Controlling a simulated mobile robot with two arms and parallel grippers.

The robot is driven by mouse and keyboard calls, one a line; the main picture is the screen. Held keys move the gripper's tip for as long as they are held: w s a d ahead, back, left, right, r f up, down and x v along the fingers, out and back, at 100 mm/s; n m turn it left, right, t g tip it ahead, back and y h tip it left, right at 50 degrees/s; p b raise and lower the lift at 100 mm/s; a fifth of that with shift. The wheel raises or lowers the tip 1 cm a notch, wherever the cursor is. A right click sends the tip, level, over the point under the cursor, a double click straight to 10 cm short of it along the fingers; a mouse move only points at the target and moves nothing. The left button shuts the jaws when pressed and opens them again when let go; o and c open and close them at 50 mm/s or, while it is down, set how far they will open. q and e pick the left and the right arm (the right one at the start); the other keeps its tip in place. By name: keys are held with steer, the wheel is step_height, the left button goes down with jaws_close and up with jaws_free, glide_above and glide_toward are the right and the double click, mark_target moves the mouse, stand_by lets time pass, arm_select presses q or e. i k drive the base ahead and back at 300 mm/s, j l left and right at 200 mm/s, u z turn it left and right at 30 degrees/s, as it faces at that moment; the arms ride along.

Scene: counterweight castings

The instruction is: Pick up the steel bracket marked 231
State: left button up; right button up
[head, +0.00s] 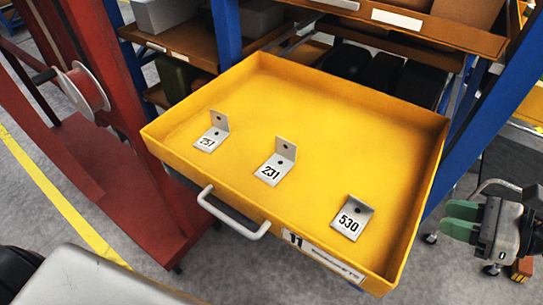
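The steel bracket marked 231 (275,163) is a small L-shaped grey piece with a hole in its upright flange. It sits in the middle of the open yellow drawer (330,105). A similar bracket (213,133) stands to its left; its mark looks like 751 but is hard to read. A bracket marked 530 (351,218) lies to the right, nearer the front. My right gripper (459,219) has green fingers, is open and empty, and is outside the drawer to the right. My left gripper is not in view.
The drawer has a grey front handle (232,214) and raised walls. A blue rack post (228,35) and shelves stand behind it. A red frame (120,110) with a cable reel (83,88) is at the left. The drawer floor around the brackets is clear.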

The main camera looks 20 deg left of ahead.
mark_target(284, 158)
steer(key=i+j, duration=0.1)
steer(key=j, duration=0.3)
steer(key=i+j, duration=0.1)
steer(key=j, duration=0.3)
steer(key=i+j, duration=0.1)
steer(key=j, duration=0.35)
